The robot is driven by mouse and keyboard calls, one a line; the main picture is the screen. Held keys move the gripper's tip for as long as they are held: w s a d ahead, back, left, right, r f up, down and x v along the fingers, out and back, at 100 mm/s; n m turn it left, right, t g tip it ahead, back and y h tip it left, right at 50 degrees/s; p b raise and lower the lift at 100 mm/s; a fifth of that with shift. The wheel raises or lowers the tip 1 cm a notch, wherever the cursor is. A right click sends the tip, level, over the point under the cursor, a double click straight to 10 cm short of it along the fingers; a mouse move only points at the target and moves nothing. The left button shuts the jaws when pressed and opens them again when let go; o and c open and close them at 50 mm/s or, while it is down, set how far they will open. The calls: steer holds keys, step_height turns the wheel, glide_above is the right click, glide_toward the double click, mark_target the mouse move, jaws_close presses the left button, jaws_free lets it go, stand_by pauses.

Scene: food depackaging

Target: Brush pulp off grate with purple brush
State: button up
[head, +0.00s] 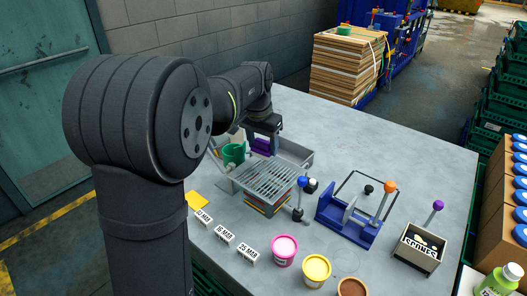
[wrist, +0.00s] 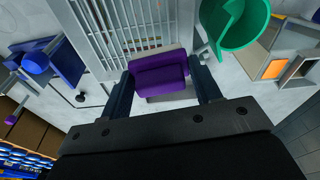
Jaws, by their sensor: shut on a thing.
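The purple brush (head: 263,146) is held between the two fingers of my gripper (head: 264,135), at the back edge of the metal grate (head: 268,181). In the wrist view the purple brush (wrist: 158,72) sits crosswise between the fingers of my gripper (wrist: 163,80), with the slatted grate (wrist: 125,32) just beyond it. The brush overlaps the near end of the grate there; I cannot tell whether it touches the slats. I cannot make out pulp on the grate in either view.
A green container (head: 234,153) stands left of the brush, close to my gripper. Labelled blocks (head: 225,236) and pink and yellow tubs (head: 316,268) line the front.

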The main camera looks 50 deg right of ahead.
steer(key=shift+r, duration=2)
steer(key=shift+w, duration=0.1)
steer(key=w+a+f+n, duration=0.25)
steer(key=w+a, duration=0.45)
steer(key=w, duration=0.5)
steer(key=w+a+f+n+t, duration=0.1)
steer(key=w+a+n, duration=0.3)
steer(key=w+a, duration=0.55)
steer(key=w+a+f+n, duration=0.1)
steer(key=w+a+n, duration=0.3)
steer(key=w, duration=1)
steer(key=a+f+n+y, duration=0.1)
steer(key=a+f+n, duration=0.1)
steer(key=a+f, duration=1.35)
steer(key=s+a+f+n, duration=0.4)
steer(key=s+a+f, duration=0.8)
steer(key=a, duration=0.4)
steer(key=shift+s+a+f+t+y, duration=0.15)
steer(key=shift+s+f+t+y, duration=0.15)
steer(key=shift+f+y, duration=0.1)
